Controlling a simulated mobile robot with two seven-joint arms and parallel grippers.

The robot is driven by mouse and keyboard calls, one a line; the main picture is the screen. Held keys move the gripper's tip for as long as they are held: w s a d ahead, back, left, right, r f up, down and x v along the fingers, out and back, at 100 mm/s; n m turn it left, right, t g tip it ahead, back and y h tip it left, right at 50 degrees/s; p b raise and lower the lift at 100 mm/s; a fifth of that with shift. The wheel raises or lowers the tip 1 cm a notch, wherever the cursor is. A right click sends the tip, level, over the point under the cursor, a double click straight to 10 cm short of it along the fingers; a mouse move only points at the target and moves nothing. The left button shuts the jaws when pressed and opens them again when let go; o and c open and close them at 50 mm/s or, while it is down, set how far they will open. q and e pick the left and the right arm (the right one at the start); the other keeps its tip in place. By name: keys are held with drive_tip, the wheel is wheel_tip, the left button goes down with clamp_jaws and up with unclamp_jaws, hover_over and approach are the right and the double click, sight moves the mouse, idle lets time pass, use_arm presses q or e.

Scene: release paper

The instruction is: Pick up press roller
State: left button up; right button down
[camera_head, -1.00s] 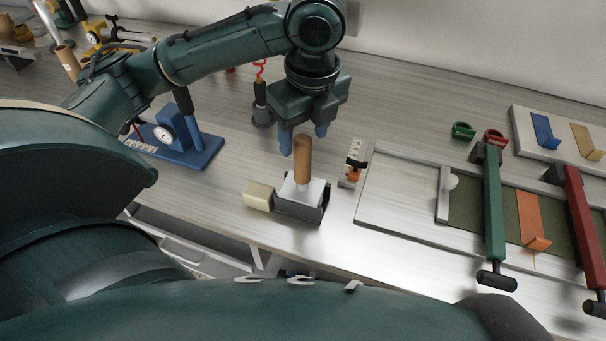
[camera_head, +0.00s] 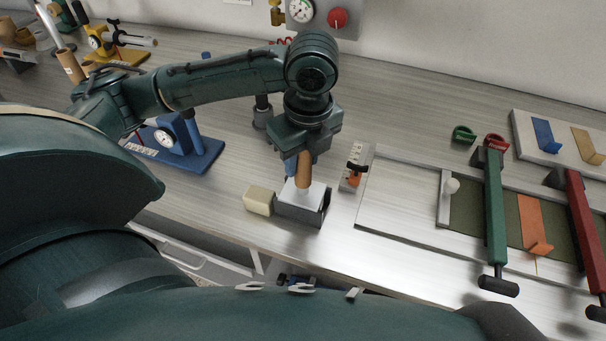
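The press roller (camera_head: 303,174) has an upright wooden handle above a pale block. It is at the dark grey holder (camera_head: 327,200) near the table's front edge, in the middle of the head view. My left gripper (camera_head: 303,163) points down over it, with its blue fingers close against both sides of the handle. It looks shut on the handle. The gripper hides the handle's top. Whether the block is clear of the holder's floor cannot be told. My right gripper is out of view.
A cream block (camera_head: 259,200) stands just left of the holder. A small stand with an orange part (camera_head: 354,177) is close on the right. A framed board (camera_head: 400,215) with green and red bars lies farther right. A blue gauge stand (camera_head: 180,145) is at left.

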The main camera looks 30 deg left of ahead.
use_arm(q)
clamp_jaws()
drive_tip(key=shift+r, duration=0.1)
